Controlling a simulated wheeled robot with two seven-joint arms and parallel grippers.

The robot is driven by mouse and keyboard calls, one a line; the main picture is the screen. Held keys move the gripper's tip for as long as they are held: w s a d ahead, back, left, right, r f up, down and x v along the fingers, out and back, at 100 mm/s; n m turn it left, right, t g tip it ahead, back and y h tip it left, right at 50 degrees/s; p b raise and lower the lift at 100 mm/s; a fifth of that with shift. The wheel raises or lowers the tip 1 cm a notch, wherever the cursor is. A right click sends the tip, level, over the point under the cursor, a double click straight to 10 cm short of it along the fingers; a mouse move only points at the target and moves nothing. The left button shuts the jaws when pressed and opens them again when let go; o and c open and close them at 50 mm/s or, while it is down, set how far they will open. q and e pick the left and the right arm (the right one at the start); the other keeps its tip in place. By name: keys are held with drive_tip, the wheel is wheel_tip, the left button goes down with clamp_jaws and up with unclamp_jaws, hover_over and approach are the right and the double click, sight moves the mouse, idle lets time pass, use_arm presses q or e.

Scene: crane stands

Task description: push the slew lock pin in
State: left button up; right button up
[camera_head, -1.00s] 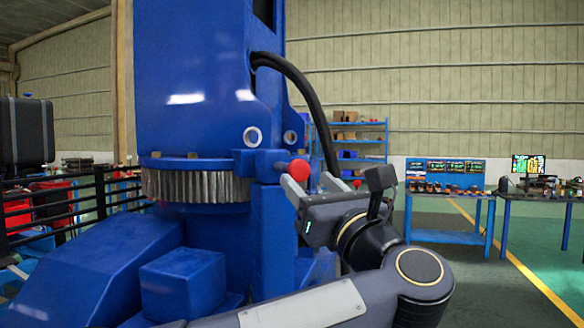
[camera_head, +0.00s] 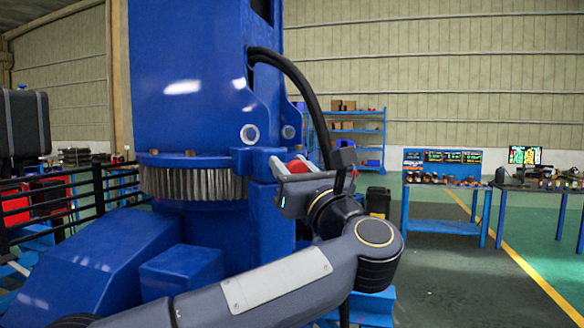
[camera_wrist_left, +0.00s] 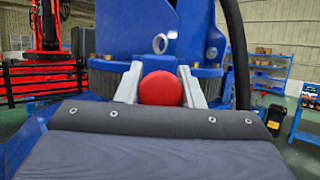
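The slew lock pin shows as a round red knob (camera_head: 297,166) at the blue bracket beside the toothed ring of the crane column. In the left wrist view the knob (camera_wrist_left: 160,88) is centred between my two pale fingers. My left gripper (camera_head: 293,168) is open around the knob, with one finger on each side and little gap; I cannot tell whether either finger touches it. The pin's shaft is hidden behind the knob. My right gripper is in neither view.
The blue crane column (camera_head: 185,80) stands over the toothed ring (camera_head: 192,184). A black hose (camera_head: 300,85) hangs down close to my left gripper. Black railings (camera_head: 100,195) stand at the left. Blue workbenches (camera_head: 440,227) and open green floor lie at the right.

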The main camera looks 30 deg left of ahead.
use_arm(q)
clamp_jaws()
drive_tip(key=a+b, duration=0.1)
drive_tip(key=w+a+b, duration=0.2)
drive_tip(key=a, duration=0.1)
drive_tip(key=shift+w+a+f+b, duration=0.1)
drive_tip(key=shift+w+f+b, duration=0.1)
drive_tip(key=shift+w+b, duration=0.1)
drive_tip(key=shift+a+r, duration=0.15)
drive_tip(key=shift+r, duration=0.15)
drive_tip(key=o, duration=0.5)
unclamp_jaws()
drive_tip(key=o, duration=0.3)
drive_tip(key=shift+w+a, duration=0.1)
drive_tip(key=shift+a, duration=0.05)
